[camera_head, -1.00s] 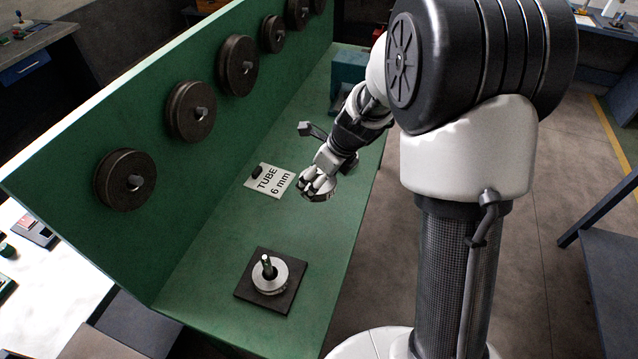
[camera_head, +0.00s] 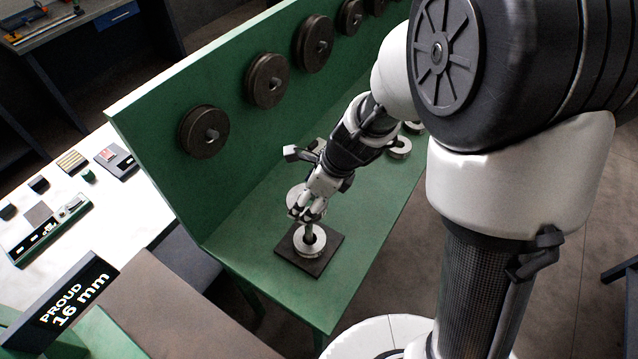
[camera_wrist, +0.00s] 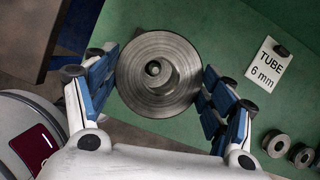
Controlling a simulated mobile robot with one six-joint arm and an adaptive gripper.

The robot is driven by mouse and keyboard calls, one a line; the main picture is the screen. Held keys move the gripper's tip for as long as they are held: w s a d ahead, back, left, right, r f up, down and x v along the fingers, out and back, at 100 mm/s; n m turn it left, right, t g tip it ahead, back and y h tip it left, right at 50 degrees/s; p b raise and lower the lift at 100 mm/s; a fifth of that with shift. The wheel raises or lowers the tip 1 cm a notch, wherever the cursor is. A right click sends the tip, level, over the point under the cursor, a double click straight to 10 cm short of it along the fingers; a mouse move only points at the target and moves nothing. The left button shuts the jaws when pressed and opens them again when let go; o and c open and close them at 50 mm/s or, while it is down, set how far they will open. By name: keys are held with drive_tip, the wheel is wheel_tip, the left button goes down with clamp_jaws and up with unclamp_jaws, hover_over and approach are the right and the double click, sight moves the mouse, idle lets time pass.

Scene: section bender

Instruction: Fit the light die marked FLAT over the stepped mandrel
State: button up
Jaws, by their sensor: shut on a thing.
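My gripper (camera_head: 312,212) is shut on a light metal die (camera_head: 294,200), held by its rim. In the wrist view the die (camera_wrist: 130,75) is a round, ringed disc between the blue fingers, and a round post end shows within its middle opening. In the head view the stepped mandrel (camera_head: 309,231) stands on a dark square plate (camera_head: 330,254), with a light ring (camera_head: 320,246) around its foot. The held die is close to the mandrel top. I cannot tell whether the post has entered its bore. No FLAT mark is readable.
Dark discs (camera_head: 268,80) hang on pegs along the green back panel. A TUBE 6 mm card (camera_wrist: 267,67) lies on the green bench. More light rings (camera_head: 398,147) lie farther along it. The near bench end is clear.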

drive_tip(key=shift+w, duration=0.15)
drive_tip(key=shift+f+b, duration=2.4)
drive_tip(key=shift+f, duration=0.5)
drive_tip(key=shift+f+b, duration=4.3)
drive_tip(key=shift+f, duration=1)
